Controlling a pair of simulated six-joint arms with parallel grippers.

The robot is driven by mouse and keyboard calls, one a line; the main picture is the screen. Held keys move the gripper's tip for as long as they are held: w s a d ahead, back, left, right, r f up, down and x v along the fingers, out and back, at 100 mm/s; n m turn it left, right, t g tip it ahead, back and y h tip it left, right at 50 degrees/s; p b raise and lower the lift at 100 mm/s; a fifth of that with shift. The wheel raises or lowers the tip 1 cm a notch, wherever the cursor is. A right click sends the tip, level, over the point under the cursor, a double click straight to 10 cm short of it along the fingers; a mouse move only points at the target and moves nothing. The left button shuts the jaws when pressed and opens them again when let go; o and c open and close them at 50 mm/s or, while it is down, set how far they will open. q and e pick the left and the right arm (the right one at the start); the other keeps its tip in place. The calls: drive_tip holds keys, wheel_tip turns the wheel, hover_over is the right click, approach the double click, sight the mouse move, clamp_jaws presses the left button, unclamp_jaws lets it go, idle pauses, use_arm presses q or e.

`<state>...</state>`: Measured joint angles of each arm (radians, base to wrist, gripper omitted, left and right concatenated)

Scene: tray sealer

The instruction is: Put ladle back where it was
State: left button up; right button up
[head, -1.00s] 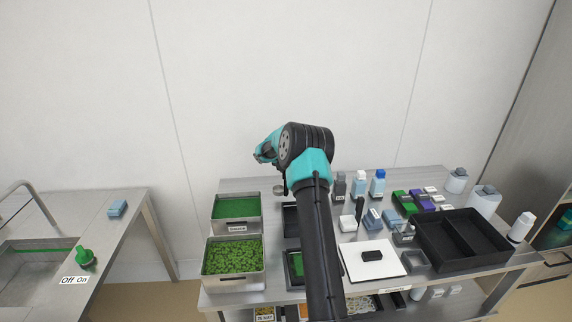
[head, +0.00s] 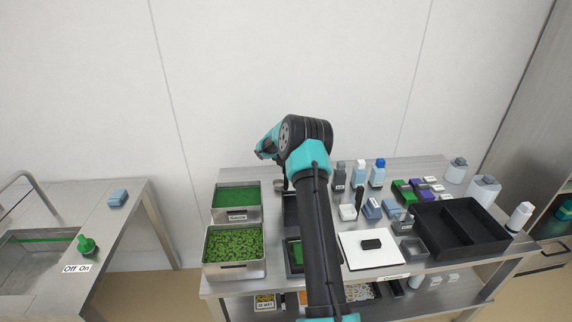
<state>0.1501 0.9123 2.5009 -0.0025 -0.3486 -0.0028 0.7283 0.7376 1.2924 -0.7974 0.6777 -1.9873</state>
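One arm, apparently my right, reaches up from the bottom of the head view and bends at a black and teal wrist above the back of the table. Its gripper is hidden behind the wrist, so I cannot see the fingers or what they hold. A small round metal piece (head: 280,185), possibly the ladle's bowl, shows just below the wrist, right of the back green-filled container (head: 237,217). The ladle's handle is not visible. My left gripper is not in view.
A front metal container (head: 234,275) holds green pieces. Dark containers beside it are partly hidden by my arm. A white board (head: 358,262), a black divided tray (head: 442,245) and several bottles and small boxes crowd the right side. A sink counter (head: 120,230) stands at left.

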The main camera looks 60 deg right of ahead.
drive_tip(key=shift+f, duration=0.1)
idle(0.3)
drive_tip(key=o, duration=1)
drive_tip(key=c, duration=0.3)
drive_tip(key=shift+r, duration=3.5)
